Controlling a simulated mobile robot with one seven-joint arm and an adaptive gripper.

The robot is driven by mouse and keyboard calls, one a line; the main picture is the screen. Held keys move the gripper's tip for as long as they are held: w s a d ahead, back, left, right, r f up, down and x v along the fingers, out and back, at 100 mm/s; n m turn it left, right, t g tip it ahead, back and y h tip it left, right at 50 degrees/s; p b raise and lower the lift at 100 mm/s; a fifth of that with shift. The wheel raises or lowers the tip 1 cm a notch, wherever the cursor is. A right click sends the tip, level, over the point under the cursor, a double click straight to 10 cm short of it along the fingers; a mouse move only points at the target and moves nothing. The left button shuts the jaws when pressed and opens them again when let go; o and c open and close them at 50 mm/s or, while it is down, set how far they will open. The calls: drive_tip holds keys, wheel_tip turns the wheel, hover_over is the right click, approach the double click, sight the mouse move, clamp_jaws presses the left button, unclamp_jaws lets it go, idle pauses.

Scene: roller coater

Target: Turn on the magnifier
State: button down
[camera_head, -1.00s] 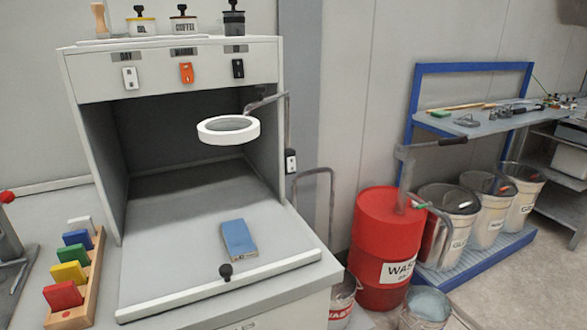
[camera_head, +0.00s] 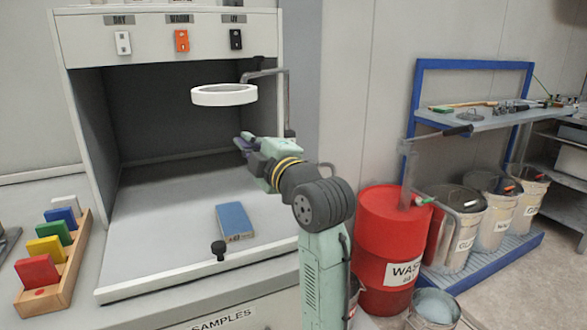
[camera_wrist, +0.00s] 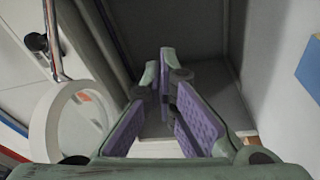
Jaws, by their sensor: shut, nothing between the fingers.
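The magnifier (camera_head: 224,98) is a white ring on a thin grey bent arm (camera_head: 268,72), hung at the right side of the booth opening. In the wrist view the white ring (camera_wrist: 46,120) and its metal arm are at the left. My gripper (camera_head: 241,142) is just below and right of the ring in the head view, apart from it. Its purple-padded fingers (camera_wrist: 166,78) come together at the tips and are empty. The small switch on the booth's right side post is mostly hidden behind my arm. I cannot tell whether the magnifier is lit.
The booth (camera_head: 170,25) has white, orange and black switches on its top panel. A blue panel (camera_head: 235,221) lies on its floor near a black knob (camera_head: 218,250). Coloured blocks in a wooden rack (camera_head: 72,262) stand left. A red drum (camera_head: 392,240) stands right of my arm.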

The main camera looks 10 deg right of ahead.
drive_tip(key=s+d+f+h, duration=0.1)
drive_tip(key=d+f, duration=0.2)
drive_tip(key=d, duration=0.4)
drive_tip(key=s+d+f+n+g+h+b, duration=0.1)
drive_tip(key=d+f+h, duration=0.1)
drive_tip(key=d, duration=0.6)
drive_tip(key=shift+s+d+f+g, duration=0.3)
drive_tip(key=shift+f, duration=0.4)
drive_tip(key=p+x, duration=0.4)
drive_tip(key=x, duration=1)
drive_tip(key=shift+f, duration=0.1)
